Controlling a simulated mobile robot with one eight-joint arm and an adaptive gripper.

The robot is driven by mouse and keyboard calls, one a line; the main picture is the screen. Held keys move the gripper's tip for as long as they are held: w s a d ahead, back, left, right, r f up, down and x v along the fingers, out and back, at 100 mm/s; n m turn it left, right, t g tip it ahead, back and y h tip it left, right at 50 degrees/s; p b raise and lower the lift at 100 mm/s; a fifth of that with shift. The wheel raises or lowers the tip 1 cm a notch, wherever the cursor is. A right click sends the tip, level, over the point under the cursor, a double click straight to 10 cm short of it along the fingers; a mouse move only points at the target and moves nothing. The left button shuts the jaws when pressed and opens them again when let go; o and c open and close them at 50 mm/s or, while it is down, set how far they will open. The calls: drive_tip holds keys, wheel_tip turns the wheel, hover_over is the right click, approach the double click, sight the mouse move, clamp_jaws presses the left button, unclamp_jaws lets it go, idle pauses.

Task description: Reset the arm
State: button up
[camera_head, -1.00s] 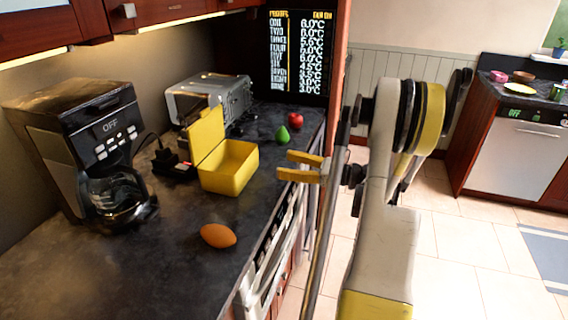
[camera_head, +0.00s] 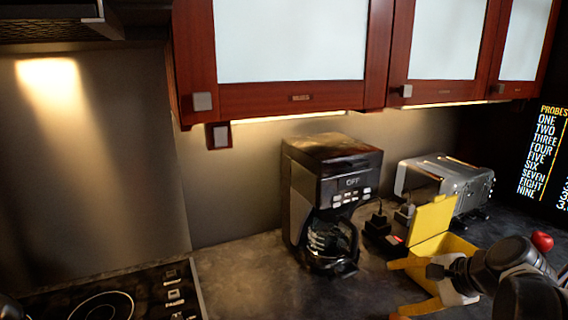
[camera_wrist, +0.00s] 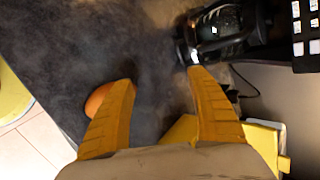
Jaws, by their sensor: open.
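My gripper (camera_head: 394,290) is at the lower right of the head view, over the dark counter in front of the open yellow box (camera_head: 436,245). Its two yellow fingers are spread apart with nothing between them. In the wrist view, my gripper (camera_wrist: 162,78) is also open and empty above the counter. My dark wrist and arm cover part of the box in the head view. An orange egg-shaped object (camera_wrist: 97,99) lies on the counter beside the left finger in the wrist view.
A coffee maker (camera_head: 331,205) stands left of the box, with a toaster (camera_head: 446,186) behind. Dark plugs (camera_head: 379,225) sit between them. A red apple (camera_head: 542,240) is at right. A cooktop (camera_head: 105,300) is at lower left. Red cabinets (camera_head: 290,98) hang above.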

drive_tip(key=s+a+n+h, duration=0.4)
drive_tip(key=s+a+n, duration=0.5)
drive_tip(key=s+n, duration=0.4)
drive_tip(key=n, duration=0.2)
drive_tip(key=shift+s+f+n+g+h, duration=0.2)
drive_tip(key=shift+n+g+h, duration=0.1)
drive_tip(key=shift+n, duration=0.1)
